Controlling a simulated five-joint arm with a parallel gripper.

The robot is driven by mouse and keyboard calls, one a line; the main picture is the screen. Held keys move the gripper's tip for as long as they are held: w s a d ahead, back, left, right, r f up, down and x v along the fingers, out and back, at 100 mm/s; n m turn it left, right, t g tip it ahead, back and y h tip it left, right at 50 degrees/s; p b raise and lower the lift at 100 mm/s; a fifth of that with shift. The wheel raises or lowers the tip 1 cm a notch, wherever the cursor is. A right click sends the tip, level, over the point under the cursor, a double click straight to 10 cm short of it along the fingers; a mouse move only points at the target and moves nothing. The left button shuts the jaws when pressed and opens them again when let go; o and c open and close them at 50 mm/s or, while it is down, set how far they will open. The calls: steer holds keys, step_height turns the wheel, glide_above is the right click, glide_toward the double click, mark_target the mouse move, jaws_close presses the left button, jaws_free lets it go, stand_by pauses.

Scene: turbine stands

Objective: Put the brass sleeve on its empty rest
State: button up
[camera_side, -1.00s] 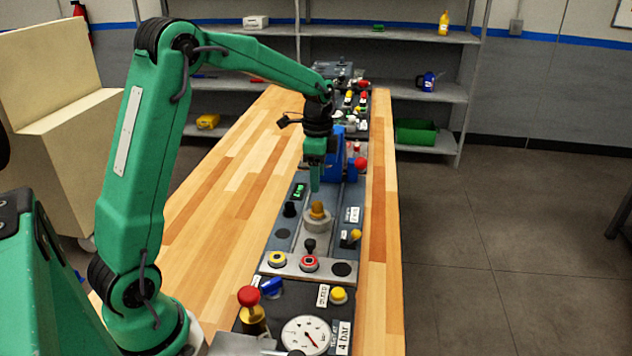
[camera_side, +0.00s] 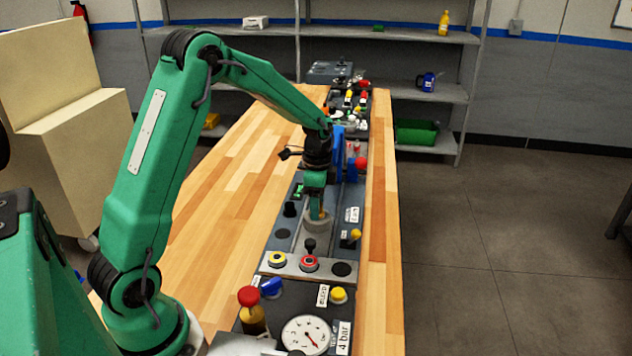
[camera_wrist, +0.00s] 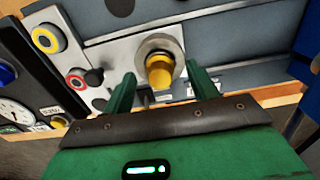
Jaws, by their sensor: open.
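The brass sleeve (camera_wrist: 160,70) stands on a pale round seat (camera_wrist: 147,46) in the wrist view. In the side view my gripper (camera_side: 317,212) is low over that seat (camera_side: 317,222) and mostly hides the sleeve. In the wrist view the two green fingers of my gripper (camera_wrist: 162,76) are apart, one on each side of the sleeve. I cannot tell whether either finger touches it. I cannot make out for sure which place is the empty rest.
A black knob (camera_side: 310,246) stands just in front of the seat, by a yellow ring button (camera_side: 278,260) and a red ring button (camera_side: 309,263). A pressure gauge (camera_side: 304,335) lies nearer. A blue block (camera_side: 340,150) stands behind. Bare wooden bench top (camera_side: 215,230) is free at left.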

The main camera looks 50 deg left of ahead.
steer(key=shift+f, duration=0.35)
stand_by(0.4)
jaws_close()
